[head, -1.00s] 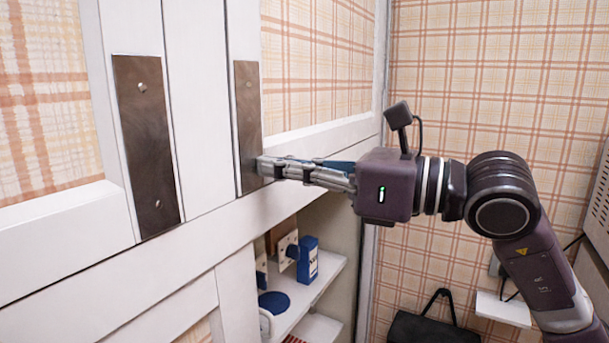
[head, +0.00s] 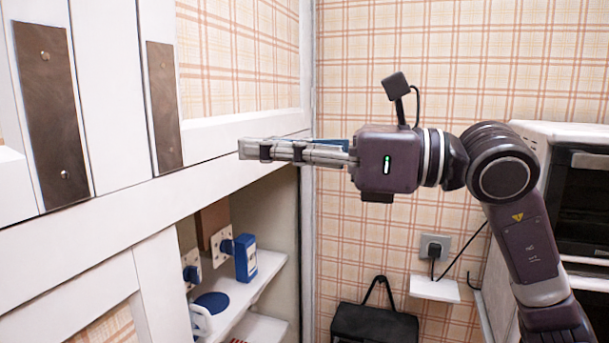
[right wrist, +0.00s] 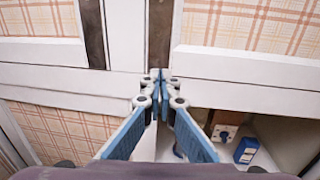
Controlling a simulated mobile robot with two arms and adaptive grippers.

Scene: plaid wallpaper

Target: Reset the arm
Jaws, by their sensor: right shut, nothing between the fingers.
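My right gripper (head: 243,150) is shut and empty. In the head view it points left and stands in front of the white cupboard frame, to the right of the right-hand brown door plate (head: 164,105). In the right wrist view its fingertips (right wrist: 160,74) meet, with blue inner pads showing, and appear just below the lower end of a brown plate (right wrist: 161,35). No contact with the cupboard can be made out. My right arm (head: 505,170) reaches in from the lower right. My left gripper is not in view.
A white cupboard (head: 110,235) with plaid panels fills the left. Its open lower shelf (head: 262,285) holds a blue box (head: 245,258) and a blue round item (head: 211,302). A black bag (head: 375,322) hangs by the wall. A microwave-like appliance (head: 580,200) stands at right.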

